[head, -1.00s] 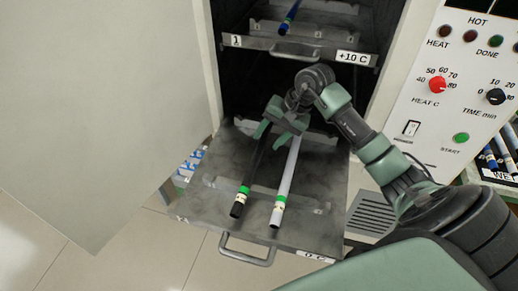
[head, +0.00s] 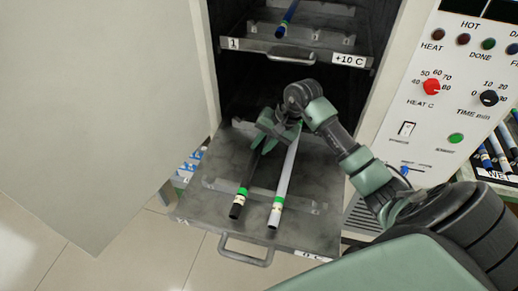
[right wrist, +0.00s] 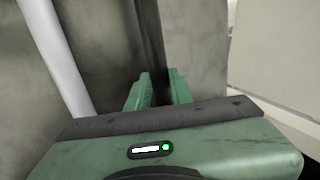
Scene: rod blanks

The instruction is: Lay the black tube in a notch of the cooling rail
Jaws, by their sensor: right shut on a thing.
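The black tube (head: 243,190), with a green band and a pale band near its front end, lies along the pulled-out lower tray (head: 200,208). My right gripper (head: 264,143) is down over its rear part and shut on it. In the right wrist view the dark tube (right wrist: 151,40) runs away from between the green fingers (right wrist: 158,90). I cannot tell whether it is lifted off the tray's low notched supports. My left gripper is not in view. I cannot make out a cooling rail for certain.
A white tube (head: 285,175) lies close to the right of the black one. An upper shelf (head: 300,57) marked +10 C bears a blue tube (head: 287,17). A large open door (head: 100,100) stands at left. The control panel (head: 450,90) and a rack of tubes are at right.

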